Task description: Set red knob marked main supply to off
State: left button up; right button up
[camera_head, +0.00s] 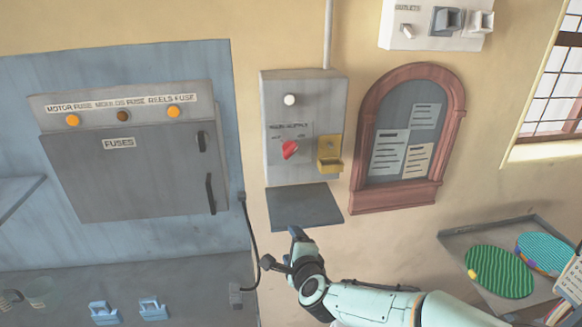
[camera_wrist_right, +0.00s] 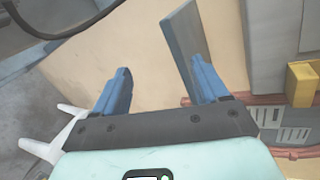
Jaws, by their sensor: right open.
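The red knob (camera_head: 289,149) is on the front of a grey supply box (camera_head: 276,100) on the wall, in the middle of the head view. It sits under a small label, and its pointer looks tilted; I cannot read its setting. My right gripper (camera_head: 283,248) is below the box and below the flat grey shelf under it, apart from the knob. In the right wrist view the two blue fingers of this gripper (camera_wrist_right: 160,88) are spread with nothing between them. The knob does not show in that view. My left gripper is not in view.
The grey shelf (camera_head: 304,207) juts out between my right gripper and the knob; its slab also shows in the wrist view (camera_wrist_right: 184,45). A yellow bracket (camera_head: 329,163) is right of the knob. A fuse cabinet (camera_head: 130,180) stands left, a red-framed noticeboard (camera_head: 396,201) right.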

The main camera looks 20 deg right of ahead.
jog(key=s+r+m+t+h, duration=0.1)
jog(key=s+r+m+t, duration=0.15)
jog(key=r, duration=0.75)
jog(key=s+r+m+t+h, duration=0.15)
jog(key=r+m, duration=0.25)
jog(key=r, duration=0.6)
jog(key=p, duration=0.3)
send_near(290, 152)
jog(key=shift+m, duration=0.25)
jog(key=x, duration=0.7)
jog(key=shift+w+r, duration=0.15)
jog(key=shift+w+d+p, duration=0.2)
jog(key=shift+w+p, duration=0.1)
jog(key=shift+w, duration=0.25)
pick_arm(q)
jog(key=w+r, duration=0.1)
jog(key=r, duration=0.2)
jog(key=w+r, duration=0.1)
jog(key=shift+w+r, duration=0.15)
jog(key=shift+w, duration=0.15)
pick_arm(e)
jog(key=shift+s, duration=0.1)
jog(key=c, duration=1.1)
